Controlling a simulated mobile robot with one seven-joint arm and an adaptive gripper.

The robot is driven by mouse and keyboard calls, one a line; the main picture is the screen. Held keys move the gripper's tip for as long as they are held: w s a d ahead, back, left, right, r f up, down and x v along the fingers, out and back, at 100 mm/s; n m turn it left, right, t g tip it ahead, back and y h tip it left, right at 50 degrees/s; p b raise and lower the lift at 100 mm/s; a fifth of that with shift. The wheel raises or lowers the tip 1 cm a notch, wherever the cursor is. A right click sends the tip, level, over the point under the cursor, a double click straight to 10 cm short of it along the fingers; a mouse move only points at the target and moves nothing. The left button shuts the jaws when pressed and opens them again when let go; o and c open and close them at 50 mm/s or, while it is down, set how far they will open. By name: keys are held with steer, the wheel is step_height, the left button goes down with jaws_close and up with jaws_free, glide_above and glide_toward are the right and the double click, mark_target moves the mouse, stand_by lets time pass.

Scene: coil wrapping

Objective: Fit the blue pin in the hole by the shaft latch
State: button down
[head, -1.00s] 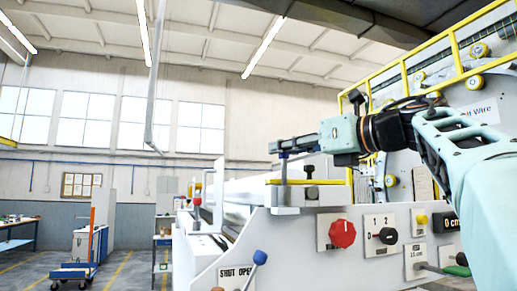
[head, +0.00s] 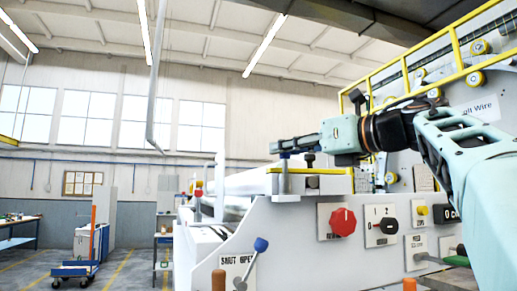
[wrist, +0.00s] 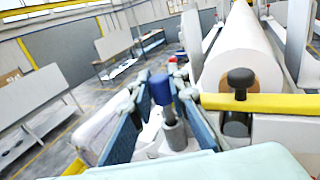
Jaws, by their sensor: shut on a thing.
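The blue pin, with a blue head (wrist: 161,90) and a grey lower part, stands upright between the fingers of my gripper (wrist: 150,105). In the head view my gripper (head: 279,147) is shut on the pin just under its top, above the white bracket (head: 287,198) at the machine's left end. The pin's thin grey stem (head: 284,176) runs down to this bracket. I cannot tell whether its tip is in the hole; the hole is hidden. The shaft latch's black knob (wrist: 241,80) stands at the yellow bar (wrist: 270,102), right of the pin.
A large white roll (wrist: 242,50) lies behind the latch. A red knob (head: 343,221) and a black switch (head: 388,226) are on the machine's front. A lever with a blue ball (head: 261,244) stands below the bracket. Benches and open floor lie to the left.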

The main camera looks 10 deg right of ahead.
steer(key=shift+f+b, duration=0.6)
steer(key=shift+f, duration=0.1)
steer(key=c, duration=1.8)
jaws_free()
steer(key=shift+o, duration=0.2)
steer(key=v, duration=1.2)
steer(key=shift+d, duration=0.1)
